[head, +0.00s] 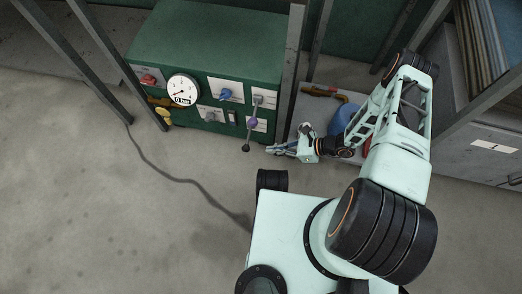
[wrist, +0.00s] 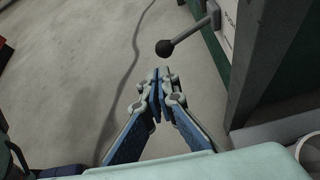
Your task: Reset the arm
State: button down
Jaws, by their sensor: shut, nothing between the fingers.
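My gripper (head: 272,149) is at the end of my arm, which reaches out to the right and bends back left, low in front of the green control box (head: 205,38). In the wrist view my gripper (wrist: 160,76) has its fingertips together with nothing between them. A lever with a dark ball knob (wrist: 165,48) is just beyond the fingertips, apart from them in that view. In the head view the lever (head: 251,130) hangs on the right of the box's front, just left of and above my gripper.
The box front carries a round gauge (head: 183,90), a blue knob (head: 225,95) and a red knob (head: 149,79). Metal posts (head: 293,70) stand beside it. A blue round object (head: 342,120) sits behind my arm. A cable (head: 165,176) crosses the open floor at left.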

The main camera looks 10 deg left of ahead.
jog(key=shift+w+d+r, duration=0.15)
jog(key=shift+d+r, duration=0.1)
jog(key=shift+d, duration=0.4)
